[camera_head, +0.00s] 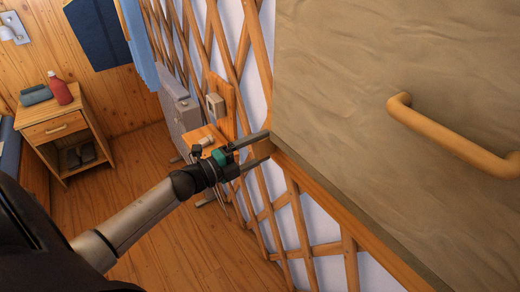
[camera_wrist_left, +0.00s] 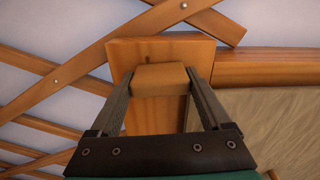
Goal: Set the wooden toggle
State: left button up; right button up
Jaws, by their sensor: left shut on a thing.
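The wooden toggle (camera_wrist_left: 160,79) is a small light-brown block on a wooden post (camera_wrist_left: 160,48) in the left wrist view. My left gripper (camera_head: 268,146) reaches in from the left in the head view, its fingers at the left edge of the felt-coloured door panel (camera_head: 385,125). In the left wrist view my left gripper (camera_wrist_left: 160,84) has one finger on each side of the toggle and is shut on it. The toggle lies across the post, its right end near the panel edge. In the head view I cannot make out the toggle. My right gripper is not in view.
The panel carries a curved wooden handle (camera_head: 450,136). The lattice wall (camera_head: 300,215) runs beside and below my left gripper. A small switch box (camera_head: 215,106) on a wooden board stands behind it. A nightstand (camera_head: 58,130) with a red bottle (camera_head: 60,88) is at the far left.

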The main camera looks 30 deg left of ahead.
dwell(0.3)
pick_arm(q)
jog(key=o, duration=1.2)
jog(key=v, duration=1.5)
jog(key=shift+s+a+p, duration=0.1)
jog(key=shift+s+p, duration=0.05)
jog(key=shift+p, duration=0.2)
jog(key=shift+f, duration=0.1)
